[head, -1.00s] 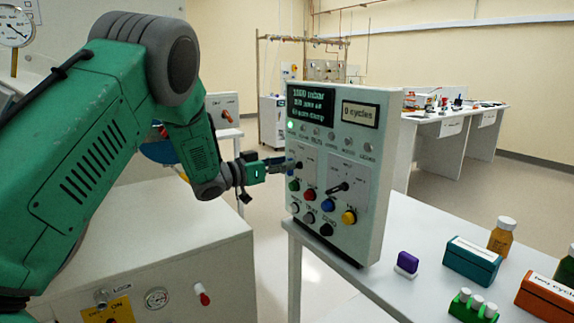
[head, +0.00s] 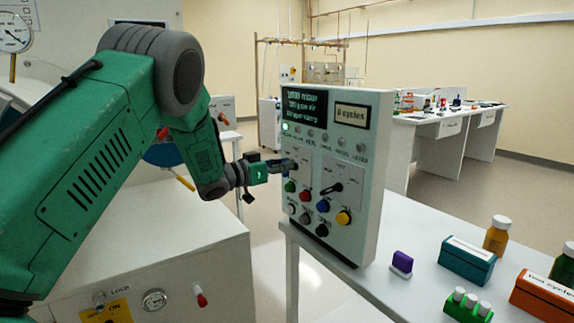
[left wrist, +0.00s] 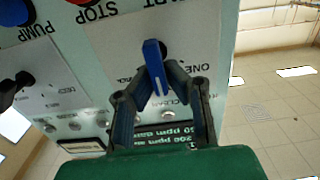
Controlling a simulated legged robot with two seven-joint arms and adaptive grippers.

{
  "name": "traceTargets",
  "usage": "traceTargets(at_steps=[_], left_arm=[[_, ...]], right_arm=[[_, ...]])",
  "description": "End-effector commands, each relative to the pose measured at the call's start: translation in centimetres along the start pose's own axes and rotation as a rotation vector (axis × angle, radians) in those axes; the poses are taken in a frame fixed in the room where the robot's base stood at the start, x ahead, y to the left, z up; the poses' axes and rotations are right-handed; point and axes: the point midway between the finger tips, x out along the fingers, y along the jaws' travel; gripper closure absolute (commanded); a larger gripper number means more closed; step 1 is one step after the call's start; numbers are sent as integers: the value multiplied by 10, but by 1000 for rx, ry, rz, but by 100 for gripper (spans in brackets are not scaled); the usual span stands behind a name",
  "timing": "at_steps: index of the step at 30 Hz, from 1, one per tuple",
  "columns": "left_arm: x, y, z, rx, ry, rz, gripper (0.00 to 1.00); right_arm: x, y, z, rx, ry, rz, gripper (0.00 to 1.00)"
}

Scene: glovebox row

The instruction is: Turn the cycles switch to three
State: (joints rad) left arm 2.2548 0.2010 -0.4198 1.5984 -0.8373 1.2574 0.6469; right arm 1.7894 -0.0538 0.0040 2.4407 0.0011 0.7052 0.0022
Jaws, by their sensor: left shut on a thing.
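The control panel (head: 370,175) stands upright on the white table, and its small display reads "0 cycles". My left gripper (head: 288,166) reaches the upper left switch on its face. In the left wrist view my left gripper (left wrist: 158,82) is shut on a blue lever-shaped switch handle (left wrist: 154,62), with one dark finger on each side. The label "ONE" shows beside this handle; the other labels around it are partly hidden by the fingers. In the head view the gripper covers most of this switch. My right gripper is not in view.
A second, black selector (head: 332,188) sits to the right on the panel. Coloured buttons, including a red one (head: 305,196) and a yellow one (head: 343,217), lie below. A purple block (head: 402,262), a teal box (head: 468,260) and an orange box (head: 545,296) stand on the table.

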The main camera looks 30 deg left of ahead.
Motion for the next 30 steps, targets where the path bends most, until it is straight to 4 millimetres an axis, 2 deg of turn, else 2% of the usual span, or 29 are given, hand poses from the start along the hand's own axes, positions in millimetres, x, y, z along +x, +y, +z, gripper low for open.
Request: traceTargets(at_steps=[5, 15, 25, 27, 28, 30], left_arm=[[1, 3, -4, 25, 9, 6, 100], [0, 7, -3, 326, 9, 2, 100], [0, 8, -3, 354, 9, 2, 100], [0, 8, -3, 354, 9, 2, 75], [0, 8, -3, 354, 9, 2, 69], [0, 8, -2, 353, 8, 3, 69]], right_arm=[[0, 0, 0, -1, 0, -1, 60], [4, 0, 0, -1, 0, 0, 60], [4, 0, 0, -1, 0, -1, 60], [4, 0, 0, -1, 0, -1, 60], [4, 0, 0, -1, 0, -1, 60], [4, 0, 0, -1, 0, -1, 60]])
